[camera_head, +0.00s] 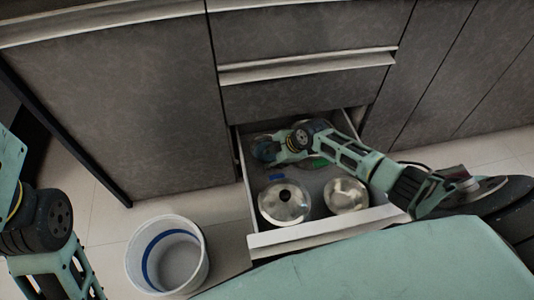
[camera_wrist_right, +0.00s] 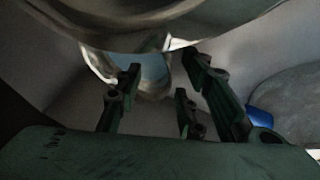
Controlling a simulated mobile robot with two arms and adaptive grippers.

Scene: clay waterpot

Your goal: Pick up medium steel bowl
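Two round shiny steel pieces sit in the front of the open drawer in the head view. The left one (camera_head: 285,203) has a dark round centre; the right one (camera_head: 345,195) looks like a plain bowl. I cannot tell which is the medium bowl. My right gripper (camera_head: 268,149) is low in the back left of the drawer, behind both. In the right wrist view its fingers (camera_wrist_right: 165,92) stand apart with nothing clearly between them. A shiny rim-like metal piece (camera_wrist_right: 100,62) lies beyond the fingertips. My left arm shows at the left edge, its gripper out of frame.
The open drawer (camera_head: 300,238) has walls close around my right forearm. A small blue item (camera_head: 276,175) and a green item (camera_head: 320,162) lie inside. A white bucket with a blue band (camera_head: 137,262) stands on the floor at left.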

